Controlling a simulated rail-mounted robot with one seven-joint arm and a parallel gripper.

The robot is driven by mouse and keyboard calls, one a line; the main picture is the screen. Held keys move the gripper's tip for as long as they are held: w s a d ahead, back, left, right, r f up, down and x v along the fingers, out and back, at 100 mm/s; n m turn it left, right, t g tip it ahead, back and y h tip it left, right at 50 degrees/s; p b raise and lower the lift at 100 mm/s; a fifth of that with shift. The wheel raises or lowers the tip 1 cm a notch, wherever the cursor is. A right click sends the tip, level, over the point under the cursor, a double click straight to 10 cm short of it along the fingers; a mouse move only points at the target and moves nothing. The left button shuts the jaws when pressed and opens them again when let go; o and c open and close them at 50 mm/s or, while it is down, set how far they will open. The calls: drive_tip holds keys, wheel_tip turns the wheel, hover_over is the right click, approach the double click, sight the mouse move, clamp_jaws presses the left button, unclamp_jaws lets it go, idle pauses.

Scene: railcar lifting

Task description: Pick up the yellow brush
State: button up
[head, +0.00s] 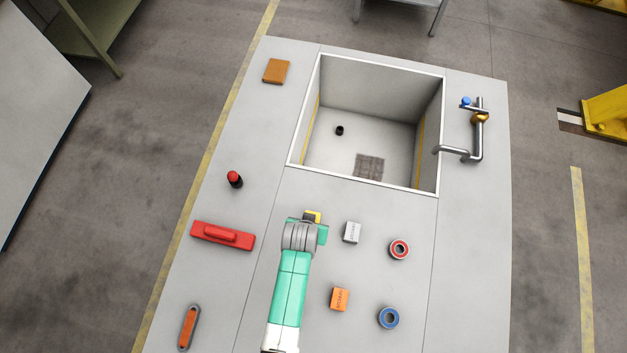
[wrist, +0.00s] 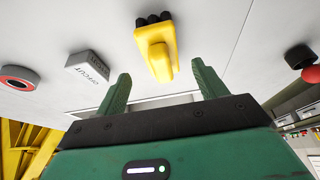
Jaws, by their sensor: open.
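The yellow brush (head: 313,215) is on the grey worktop, just below the sink, and my arm's end covers most of it in the head view. In the wrist view the yellow brush (wrist: 157,52) shows a yellow body with black rounded parts at its top end. My gripper (wrist: 162,84) is open, with one green finger on each side of the brush's lower end in the picture. I cannot tell whether the fingers are level with the brush. In the head view my gripper (head: 311,228) is directly over or beside it.
A red float (head: 223,235) and a red-capped item (head: 235,179) lie left. The sink (head: 365,181) opens above, with a faucet (head: 460,152) at right.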

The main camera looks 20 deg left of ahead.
drive_tip(key=shift+s+b+x, duration=0.1)
drive_tip(key=shift+b+x, duration=0.15)
drive_tip(key=shift+x, duration=1.15)
drive_tip(key=shift+s+b+x, duration=0.15)
drive_tip(key=shift+b+x, duration=0.1)
drive_tip(key=shift+x, duration=1.1)
drive_tip(key=c, duration=1.1)
wheel_tip(320, 180, up, 10)
drive_tip(key=shift+f+p, duration=0.1)
drive_tip(key=shift+p, duration=0.75)
drive_tip(key=shift+c, duration=0.2)
